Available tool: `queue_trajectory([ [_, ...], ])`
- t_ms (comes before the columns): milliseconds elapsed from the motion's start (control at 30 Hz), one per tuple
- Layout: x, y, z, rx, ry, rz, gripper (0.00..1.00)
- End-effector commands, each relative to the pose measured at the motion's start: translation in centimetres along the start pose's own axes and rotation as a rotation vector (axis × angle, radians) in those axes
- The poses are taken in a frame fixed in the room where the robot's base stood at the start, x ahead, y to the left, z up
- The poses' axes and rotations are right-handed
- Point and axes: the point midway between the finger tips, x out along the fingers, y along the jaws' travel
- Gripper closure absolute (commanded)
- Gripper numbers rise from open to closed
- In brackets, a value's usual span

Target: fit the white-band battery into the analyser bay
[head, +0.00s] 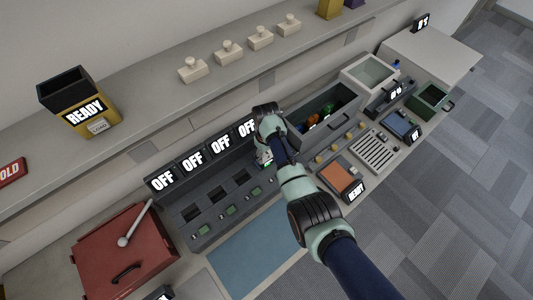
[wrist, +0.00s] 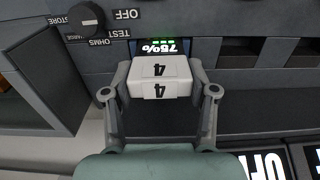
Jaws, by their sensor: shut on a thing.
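In the wrist view my gripper (wrist: 160,76) is shut on a white battery block (wrist: 160,91) marked 4, with a finger on each side. The battery's far end meets a dark panel just below a lit display (wrist: 158,46) reading 75% with green bars. This panel looks like the analyser (wrist: 225,48); it has a black knob (wrist: 88,18) with OFF, TEST and OHMS around it. How deep the battery sits in the bay is hidden. In the head view my arm covers most of the gripper and battery, beside the row of OFF displays.
A grey charger bank (head: 215,205) with several OFF displays stands left of my gripper. A grey bin (head: 335,103) with coloured items is to the right. A red box (head: 125,258) lies at lower left. A blue mat (head: 250,255) lies clear in front.

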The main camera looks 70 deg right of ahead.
Motion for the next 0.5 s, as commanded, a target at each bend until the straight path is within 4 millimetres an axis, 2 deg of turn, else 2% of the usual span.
queue_trajectory([
  [500, 0.81, 0.01, -0.03, 0.000, 0.001, 0.000, 0.82],
])
